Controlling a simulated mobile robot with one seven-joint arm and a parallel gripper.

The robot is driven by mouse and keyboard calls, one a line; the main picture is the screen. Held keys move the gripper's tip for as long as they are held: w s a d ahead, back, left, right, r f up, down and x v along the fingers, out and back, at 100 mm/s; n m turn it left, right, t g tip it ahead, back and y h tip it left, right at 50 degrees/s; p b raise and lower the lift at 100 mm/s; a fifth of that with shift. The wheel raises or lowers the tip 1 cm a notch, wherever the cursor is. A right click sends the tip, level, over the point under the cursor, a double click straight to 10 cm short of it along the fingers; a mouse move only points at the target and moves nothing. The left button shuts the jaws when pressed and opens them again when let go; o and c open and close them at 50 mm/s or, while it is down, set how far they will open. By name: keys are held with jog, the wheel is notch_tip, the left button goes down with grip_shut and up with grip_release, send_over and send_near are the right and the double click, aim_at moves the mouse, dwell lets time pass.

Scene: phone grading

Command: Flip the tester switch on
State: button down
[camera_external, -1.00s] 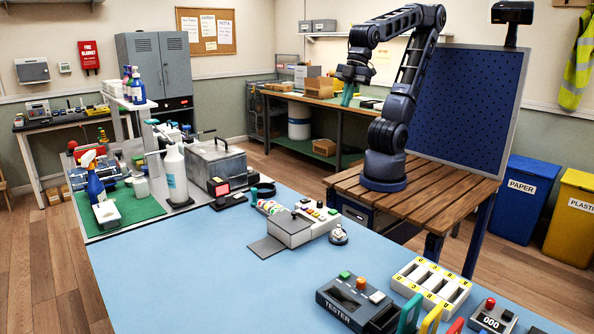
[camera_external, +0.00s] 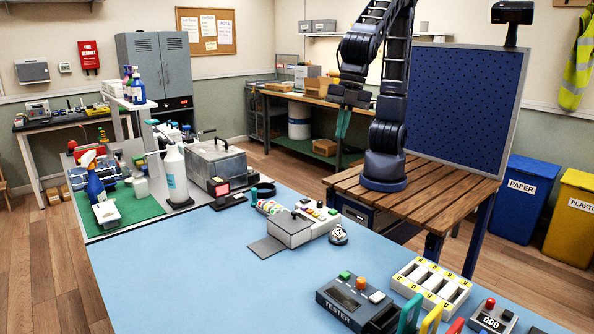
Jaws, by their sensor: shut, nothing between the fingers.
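The tester (camera_external: 352,303) is a dark box with a "TESTER" label at the front right of the blue table. A green button (camera_external: 345,275), an orange knob (camera_external: 361,283) and a light switch-like piece (camera_external: 377,296) sit on its top. I cannot tell which way the switch is set. My gripper (camera_external: 341,133) hangs pointing down, with green fingers shut and empty. It is in the air in front of my arm's base, well behind and above the tester, apart from everything on the table.
A white slotted tray (camera_external: 431,284) stands right of the tester, with coloured upright pieces (camera_external: 432,318) before it. A counter box (camera_external: 492,317) is farther right. A grey device (camera_external: 290,230) and a small round object (camera_external: 338,235) lie mid-table. The blue table's front left is clear.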

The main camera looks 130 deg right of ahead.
jog(key=w+a+f+n, duration=0.4)
jog(key=w+a+f, duration=0.25)
jog(key=a, duration=0.45)
jog(key=n+g, duration=0.1)
jog(key=n, duration=0.3)
send_over(374, 298)
jog(key=s, duration=0.3)
notch_tip(374, 298, down, 11)
jog(key=shift+w+a, duration=0.1)
jog(key=shift+w, duration=0.15)
jog(key=f, duration=0.4)
jog(key=w+f, duration=0.1)
jog(key=f, duration=0.4)
jog(key=w+f, duration=0.1)
jog(key=f, duration=0.3)
jog(key=shift+f, duration=0.4)
jog(key=shift+g, duration=0.3)
